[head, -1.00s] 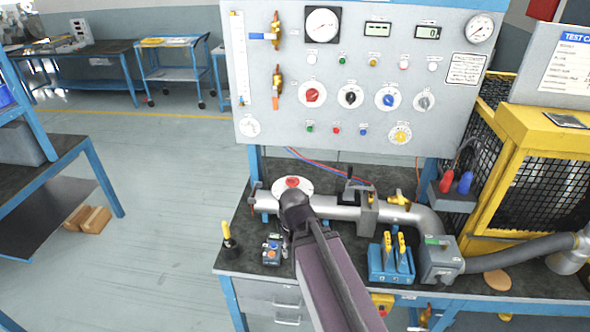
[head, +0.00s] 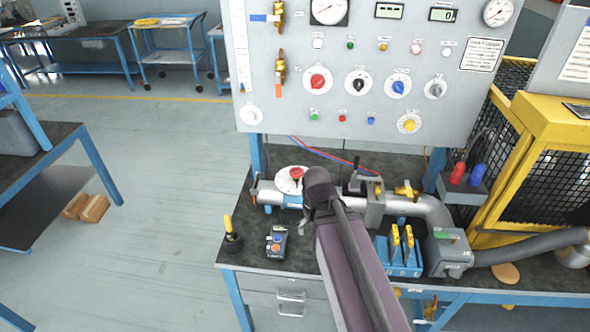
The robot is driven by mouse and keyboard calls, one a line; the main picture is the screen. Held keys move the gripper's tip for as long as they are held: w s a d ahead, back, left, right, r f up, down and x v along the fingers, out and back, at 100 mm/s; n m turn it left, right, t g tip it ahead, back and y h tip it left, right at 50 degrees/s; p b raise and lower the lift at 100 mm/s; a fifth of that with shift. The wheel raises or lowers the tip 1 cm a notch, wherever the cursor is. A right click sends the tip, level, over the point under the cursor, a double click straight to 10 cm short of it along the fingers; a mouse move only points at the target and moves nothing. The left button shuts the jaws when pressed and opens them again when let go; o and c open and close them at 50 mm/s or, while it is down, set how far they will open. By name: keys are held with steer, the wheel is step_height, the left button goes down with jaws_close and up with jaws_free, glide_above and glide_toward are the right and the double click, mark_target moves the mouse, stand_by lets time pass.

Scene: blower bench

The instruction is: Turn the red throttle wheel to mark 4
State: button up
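A red wheel (head: 296,174) sits on a round white dial plate (head: 285,187) on the grey pipe at the back left of the bench. The dial's marks are too small to read. My arm comes up from the bottom, and its dark wrist is just right of the dial, apart from the wheel in the picture. Part of my gripper (head: 303,230) shows as a small grey piece left of the wrist, over the bench in front of the pipe. The wrist hides the rest, and its fingers cannot be made out.
The upright grey panel (head: 280,115) behind carries gauges and knobs, including another red knob (head: 317,81). A yellow-topped lever (head: 230,232), a small control box (head: 277,242) and a blue block with yellow levers (head: 400,255) stand on the bench. A yellow cage (head: 530,130) is at right.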

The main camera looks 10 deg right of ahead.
mark_target(297, 170)
steer(key=w+r+n+p, duration=0.3)
steer(key=w+r+p, duration=0.1)
steer(key=w, duration=0.5)
steer(key=w+r+n+p, duration=0.3)
steer(key=w+r+p, duration=0.1)
steer(key=w, duration=0.6)
steer(key=w+r+n+p, duration=0.3)
steer(key=w+r+p, duration=0.1)
steer(key=w, duration=0.5)
steer(key=shift+w+d, duration=0.3)
steer(key=shift+d, duration=0.05)
steer(key=shift+f+b, duration=0.15)
steer(key=shift+b, duration=0.15)
step_height(297, 170, down, 13)
steer(key=b, duration=1.3)
steer(key=shift+f, duration=0.15)
